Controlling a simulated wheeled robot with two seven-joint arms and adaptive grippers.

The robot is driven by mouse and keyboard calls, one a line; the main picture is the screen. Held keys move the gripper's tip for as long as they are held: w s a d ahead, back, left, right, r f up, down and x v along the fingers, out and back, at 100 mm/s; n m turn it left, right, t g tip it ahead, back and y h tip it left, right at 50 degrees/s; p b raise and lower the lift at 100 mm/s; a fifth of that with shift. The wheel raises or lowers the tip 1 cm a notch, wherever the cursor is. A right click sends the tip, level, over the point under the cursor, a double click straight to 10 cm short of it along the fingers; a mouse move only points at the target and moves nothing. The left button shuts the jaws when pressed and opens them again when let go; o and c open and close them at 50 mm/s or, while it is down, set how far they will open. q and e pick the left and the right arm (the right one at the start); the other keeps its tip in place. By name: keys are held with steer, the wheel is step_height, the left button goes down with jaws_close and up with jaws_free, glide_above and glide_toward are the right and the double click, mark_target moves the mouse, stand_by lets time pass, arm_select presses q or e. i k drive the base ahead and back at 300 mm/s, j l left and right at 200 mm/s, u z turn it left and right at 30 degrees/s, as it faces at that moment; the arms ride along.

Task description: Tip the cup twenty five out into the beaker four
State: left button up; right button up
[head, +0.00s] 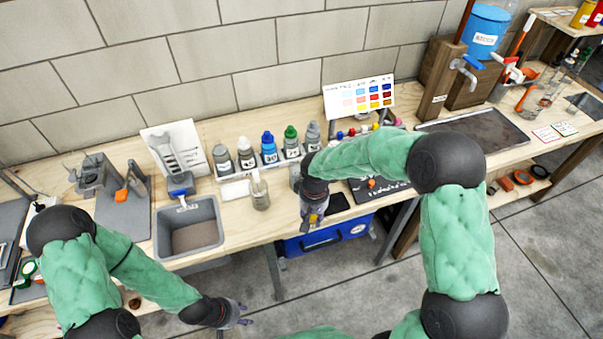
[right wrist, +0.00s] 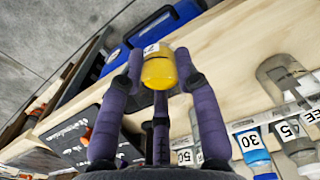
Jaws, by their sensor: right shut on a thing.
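My right gripper (head: 312,222) is shut on a small yellow cup (right wrist: 158,72) with a white label, which I take as cup twenty five; its number is not readable. The gripper is above the bench's front edge, and the yellow cup lies between its purple fingers. A clear glass vessel (head: 260,194) stands left of the gripper, and another (head: 295,180) is partly hidden beside it. I cannot read which is beaker four. In the right wrist view, a clear vessel (right wrist: 282,73) has a label ending in "EE". My left gripper (head: 243,314) is empty, low in front of the bench, fingers apart.
Several capped bottles (head: 268,150) stand in a row behind the glass vessels. A grey basin (head: 189,231) is to the left. A colour chart (head: 358,99) stands at the back. A dark board (head: 378,191) lies right of my right gripper. A blue box (head: 327,238) is below the bench.

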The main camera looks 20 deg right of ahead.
mark_target(295, 162)
steer(key=k+u, duration=0.5)
steer(key=i+l+u, duration=0.1)
steer(key=u, duration=1)
steer(key=k+l, duration=0.1)
steer(key=l, duration=0.3)
steer(key=k+l, duration=0.1)
steer(key=l, duration=0.25)
steer(key=k+l, duration=0.15)
steer(key=l, duration=0.25)
steer(key=k+l+u, duration=0.1)
steer(key=l, duration=0.25)
steer(key=k+l, duration=0.1)
steer(key=l, duration=0.3)
